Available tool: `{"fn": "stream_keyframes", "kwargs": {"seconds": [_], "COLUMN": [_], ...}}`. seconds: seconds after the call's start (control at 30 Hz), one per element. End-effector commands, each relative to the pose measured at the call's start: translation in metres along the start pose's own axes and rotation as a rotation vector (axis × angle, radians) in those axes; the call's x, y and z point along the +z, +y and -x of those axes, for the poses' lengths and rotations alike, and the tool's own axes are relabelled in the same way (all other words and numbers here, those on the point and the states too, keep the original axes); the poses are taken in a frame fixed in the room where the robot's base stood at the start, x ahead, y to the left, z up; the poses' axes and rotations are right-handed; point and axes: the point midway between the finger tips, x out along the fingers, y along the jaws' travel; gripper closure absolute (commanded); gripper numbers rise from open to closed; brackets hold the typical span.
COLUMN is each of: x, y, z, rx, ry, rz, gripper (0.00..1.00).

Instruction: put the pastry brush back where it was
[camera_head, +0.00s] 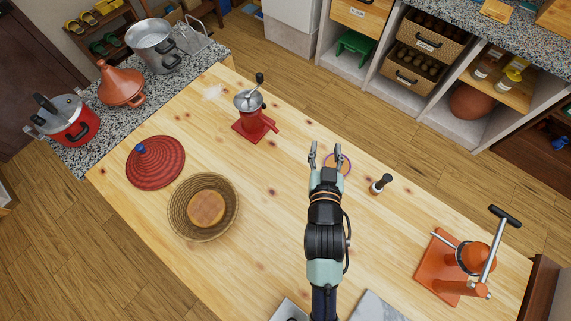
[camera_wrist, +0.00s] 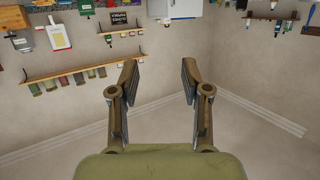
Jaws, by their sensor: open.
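My gripper (camera_head: 325,150) is open and empty over the wooden table (camera_head: 290,240) in the head view. In the wrist view my gripper (camera_wrist: 158,75) shows its two fingers spread apart, with only a wall and shelves beyond. I cannot make out a pastry brush for certain in either view. A small dark-handled item with a pale end (camera_head: 381,183) is on the table to the right of my gripper; I cannot tell what it is. A small round thing with a purple rim (camera_head: 349,160) is partly hidden behind my gripper.
On the table are a red grinder (camera_head: 254,122), a red woven lid (camera_head: 155,163), a basket (camera_head: 176,222) holding a round loaf, and an orange press (camera_head: 440,268). A speckled counter with pots adjoins at upper left. Wall shelves (camera_wrist: 85,68) show in the wrist view. The table's middle is clear.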

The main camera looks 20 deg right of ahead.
Motion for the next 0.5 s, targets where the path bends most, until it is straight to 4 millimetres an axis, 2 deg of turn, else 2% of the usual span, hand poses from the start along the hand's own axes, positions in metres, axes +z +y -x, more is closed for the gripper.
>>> {"fn": "stream_keyframes", "kwargs": {"seconds": [0.03, 0.1, 0.2, 0.3, 0.33, 0.5], "x": [-0.026, -0.044, -0.055, -0.057, -0.057, -0.056], "y": [-0.052, -0.106, -0.155, -0.177, -0.179, -0.181], "z": [0.02, 0.055, 0.103, 0.133, 0.137, 0.141], "rx": [-0.107, -0.239, -0.387, -0.468, -0.479, -0.488], "ry": [-0.035, -0.104, -0.172, -0.208, -0.216, -0.225], "rz": [0.019, 0.06, 0.127, 0.173, 0.181, 0.188], "gripper": [0.53, 0.53, 0.53, 0.53, 0.53, 0.53]}}
